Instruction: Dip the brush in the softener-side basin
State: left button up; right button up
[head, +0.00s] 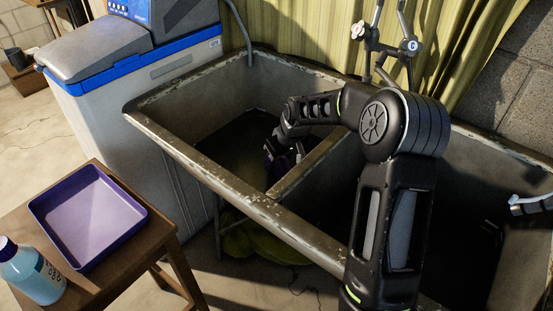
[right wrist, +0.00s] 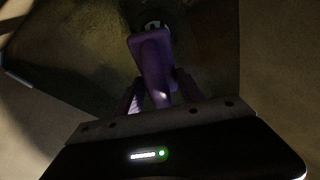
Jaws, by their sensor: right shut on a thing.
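My right arm reaches over the rim of a grey double sink, and its gripper (head: 284,158) is down inside the left basin (head: 180,119), the one beside the water softener (head: 150,95). The gripper is shut on a purple brush, seen only in small part in the head view. In the right wrist view the purple brush (right wrist: 152,62) stands out between the fingers of the gripper (right wrist: 160,98), pointing toward the dark basin bottom with its drain (right wrist: 153,25). Shadow hides whether the brush touches the bottom or any water. My left gripper is not seen.
A wooden stool (head: 165,228) at the left holds a purple tray (head: 137,236) and a blue bottle (head: 32,272). A divider (head: 310,166) separates the two basins. A faucet (head: 385,45) stands behind the sink. A light-coloured object (head: 530,204) shows at the right edge.

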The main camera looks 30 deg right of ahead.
dwell(0.5)
notch_tip(320, 180, up, 28)
jog(key=p, duration=1.9)
jog(key=shift+r+p, duration=0.15)
jog(key=shift+p, duration=0.15)
dwell(1.1)
